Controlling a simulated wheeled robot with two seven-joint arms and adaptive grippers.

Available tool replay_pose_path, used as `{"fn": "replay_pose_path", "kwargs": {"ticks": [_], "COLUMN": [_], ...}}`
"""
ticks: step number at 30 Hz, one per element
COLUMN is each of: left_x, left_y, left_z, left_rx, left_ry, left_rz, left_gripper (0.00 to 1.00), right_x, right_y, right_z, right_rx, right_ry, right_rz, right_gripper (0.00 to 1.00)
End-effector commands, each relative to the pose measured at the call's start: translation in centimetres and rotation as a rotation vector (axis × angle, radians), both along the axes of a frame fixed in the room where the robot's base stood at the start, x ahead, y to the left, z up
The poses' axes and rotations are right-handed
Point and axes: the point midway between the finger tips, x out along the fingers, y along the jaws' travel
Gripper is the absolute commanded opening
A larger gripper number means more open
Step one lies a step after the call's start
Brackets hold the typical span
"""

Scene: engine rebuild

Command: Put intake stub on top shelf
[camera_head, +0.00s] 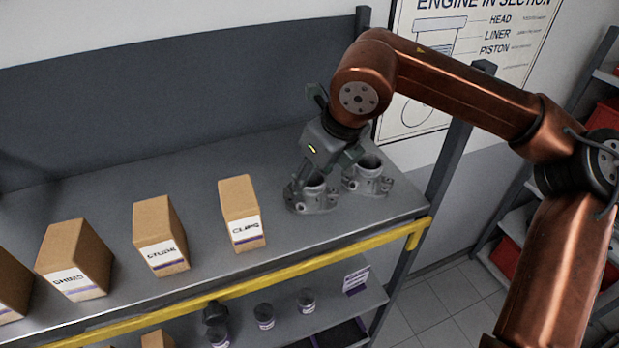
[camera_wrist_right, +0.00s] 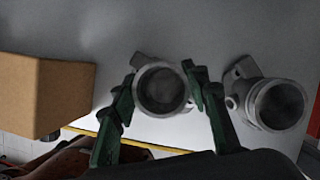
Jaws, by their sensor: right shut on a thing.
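Two grey metal intake stubs are on the grey top shelf (camera_head: 290,255), near its right end. The left intake stub (camera_head: 316,201) stands upright with its flange on or very close to the shelf. My right gripper (camera_head: 302,180) reaches down to it and is shut on its round neck. In the right wrist view the stub's open mouth (camera_wrist_right: 161,88) lies between the two green fingers (camera_wrist_right: 158,95). The other intake stub (camera_head: 367,178) stands just to the right, apart from the fingers; it also shows in the right wrist view (camera_wrist_right: 274,103). My left gripper is out of view.
Cardboard boxes line the shelf to the left, the nearest being the CLIPS box (camera_head: 241,215). A yellow rail (camera_head: 300,279) runs along the front edge. A lower shelf (camera_head: 330,312) holds small dark jars. A dark back panel (camera_head: 180,100) stands behind.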

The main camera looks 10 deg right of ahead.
Motion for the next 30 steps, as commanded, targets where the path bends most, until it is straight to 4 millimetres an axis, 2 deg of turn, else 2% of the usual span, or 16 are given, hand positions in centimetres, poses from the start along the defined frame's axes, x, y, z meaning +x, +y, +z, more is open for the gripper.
{"fn": "replay_pose_path", "kwargs": {"ticks": [2,3,10,22,26,30], "left_x": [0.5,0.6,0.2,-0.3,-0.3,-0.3], "left_y": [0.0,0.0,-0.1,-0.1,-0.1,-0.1], "left_z": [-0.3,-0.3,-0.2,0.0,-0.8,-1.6], "left_rx": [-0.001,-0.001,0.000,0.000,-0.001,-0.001], "left_ry": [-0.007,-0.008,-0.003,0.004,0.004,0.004], "left_rz": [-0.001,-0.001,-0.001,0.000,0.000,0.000], "left_gripper": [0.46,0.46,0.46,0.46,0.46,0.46], "right_x": [0.0,0.0,0.0,-0.1,-0.6,-1.6], "right_y": [0.0,0.0,0.0,0.0,-0.4,-1.0], "right_z": [-0.2,-0.3,-0.2,0.4,2.1,4.9], "right_rx": [0.002,0.001,0.001,0.001,0.003,0.003], "right_ry": [-0.001,-0.001,-0.001,-0.002,-0.005,-0.005], "right_rz": [0.000,0.000,0.000,0.000,-0.001,0.000], "right_gripper": [0.08,0.43,0.59,0.60,0.60,0.60]}}
